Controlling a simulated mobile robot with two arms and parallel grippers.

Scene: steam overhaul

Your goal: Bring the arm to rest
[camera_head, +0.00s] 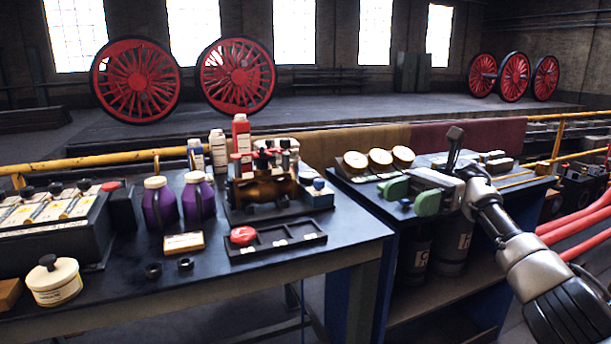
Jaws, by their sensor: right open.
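My right arm comes in from the right edge and reaches over the right-hand bench (348,184). My right gripper (402,198) is at its end, with two green fingers pointing left and standing apart. It is open, and I see nothing held between the fingers. It is above the bench's front part, in front of the round gauges (380,159); whether it touches anything there I cannot tell. My left arm and gripper are not in view.
Cylinders (453,250) stand under the right bench. A yellow rail (90,162) runs behind.

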